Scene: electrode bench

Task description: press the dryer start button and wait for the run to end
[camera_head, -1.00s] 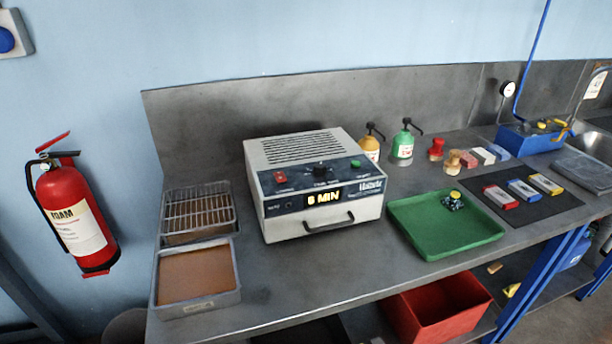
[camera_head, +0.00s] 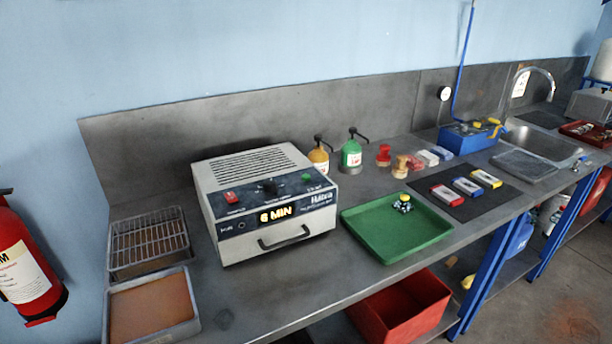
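The dryer (camera_head: 262,205) is a pale grey box with a slotted top, standing on the steel bench left of centre. Its dark sloping panel carries a red switch (camera_head: 231,197), a black knob (camera_head: 268,186) and a small green button (camera_head: 306,177). Its lit display (camera_head: 276,214) reads "6 MIN". The front drawer with its black handle (camera_head: 284,240) looks shut. The panel does not say which control is the start button. Neither of my grippers shows in the view.
A wire rack tray (camera_head: 148,243) and a brown-filled tray (camera_head: 152,307) lie left of the dryer. A green tray (camera_head: 395,241) with a small object in it is at the right. Yellow (camera_head: 318,160) and green (camera_head: 351,153) pump bottles stand behind. A red bin (camera_head: 400,310) is below.

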